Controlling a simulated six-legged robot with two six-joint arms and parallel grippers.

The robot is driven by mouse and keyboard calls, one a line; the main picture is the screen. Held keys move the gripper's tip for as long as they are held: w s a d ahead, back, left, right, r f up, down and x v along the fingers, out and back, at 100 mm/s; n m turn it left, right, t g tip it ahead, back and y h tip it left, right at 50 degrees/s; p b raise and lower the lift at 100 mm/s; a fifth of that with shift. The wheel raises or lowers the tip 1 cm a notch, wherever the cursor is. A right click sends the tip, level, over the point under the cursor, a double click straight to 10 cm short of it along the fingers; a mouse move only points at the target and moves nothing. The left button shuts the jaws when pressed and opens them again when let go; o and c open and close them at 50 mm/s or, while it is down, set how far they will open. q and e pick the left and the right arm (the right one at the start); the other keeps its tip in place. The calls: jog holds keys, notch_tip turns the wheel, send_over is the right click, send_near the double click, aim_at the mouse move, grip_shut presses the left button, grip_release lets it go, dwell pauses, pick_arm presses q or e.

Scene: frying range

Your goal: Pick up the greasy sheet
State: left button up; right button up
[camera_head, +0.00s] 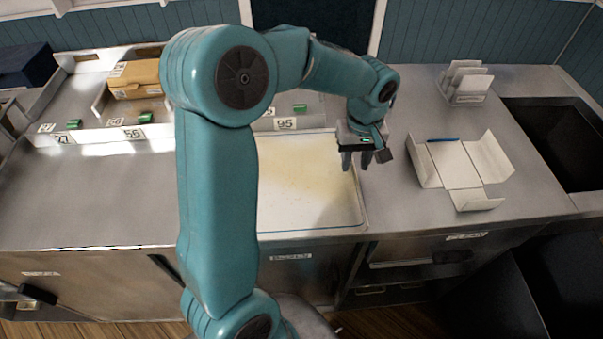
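A pale sheet with yellowish stains (300,190), which looks like the greasy sheet, lies flat in a shallow white-rimmed tray (318,229) set on the counter. My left arm crosses in front of it and hides its left part. My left gripper (357,164) points down above the tray's right edge, with its fingers apart and nothing seen between them. I cannot tell its exact height over the counter. My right gripper is not in view.
An unfolded white carton (457,164) with a blue pen (442,140) lies right of the tray. A holder with white cards (466,83) stands behind it. A dark basin (560,140) is at far right. A cardboard box (134,79) sits at back left. The left counter (90,200) is clear.

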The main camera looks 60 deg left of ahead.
pick_arm(q)
jog(key=shift+f, duration=0.4)
grip_shut()
jog(key=shift+r, duration=0.15)
